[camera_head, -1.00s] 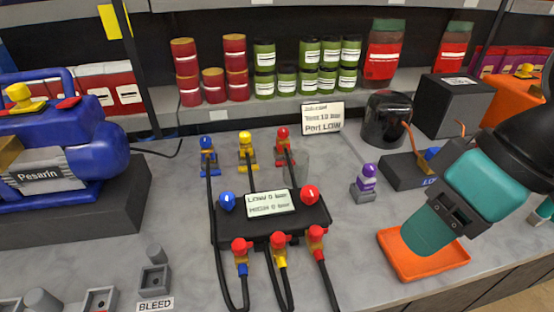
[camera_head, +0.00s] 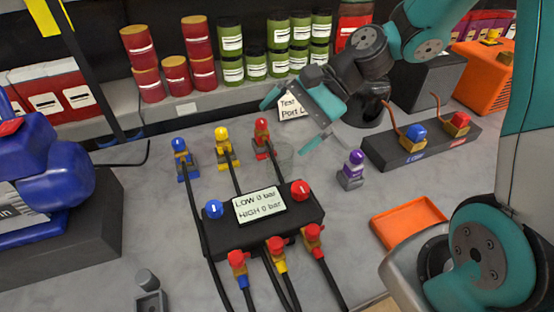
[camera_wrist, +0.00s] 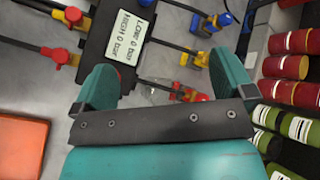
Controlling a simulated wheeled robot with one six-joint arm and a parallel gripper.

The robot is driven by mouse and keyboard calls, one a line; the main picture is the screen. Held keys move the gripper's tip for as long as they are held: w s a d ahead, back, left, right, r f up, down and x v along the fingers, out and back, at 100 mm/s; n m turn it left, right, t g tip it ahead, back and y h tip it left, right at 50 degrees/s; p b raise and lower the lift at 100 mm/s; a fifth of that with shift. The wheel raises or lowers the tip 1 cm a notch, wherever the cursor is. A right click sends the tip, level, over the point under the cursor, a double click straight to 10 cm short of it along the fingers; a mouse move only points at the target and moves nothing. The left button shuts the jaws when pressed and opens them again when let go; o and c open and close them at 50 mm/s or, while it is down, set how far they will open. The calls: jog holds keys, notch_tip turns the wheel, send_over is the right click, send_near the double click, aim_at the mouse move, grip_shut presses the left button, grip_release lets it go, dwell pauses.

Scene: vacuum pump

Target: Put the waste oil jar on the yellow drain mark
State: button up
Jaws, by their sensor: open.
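No yellow drain mark can be made out on the bench.
Shelved jars line the back.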

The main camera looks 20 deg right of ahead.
jog(key=w+d+f+m+t+y, duration=0.35)
jog(key=w+d+f+m, duration=0.35)
jog(key=m, duration=0.5)
jog(key=p, duration=0.2)
send_near(280, 151)
jog(key=s+a+r, duration=0.2)
jog(key=a, duration=0.3)
jog(key=shift+t+h, duration=0.45)
jog(key=shift+t, duration=0.1)
jog(key=shift+p+x, duration=0.6)
jog(key=shift+x, duration=2.4)
jog(key=shift+s+f, duration=0.1)
jog(key=c, duration=1.1)
jog(key=shift+c, duration=0.2)
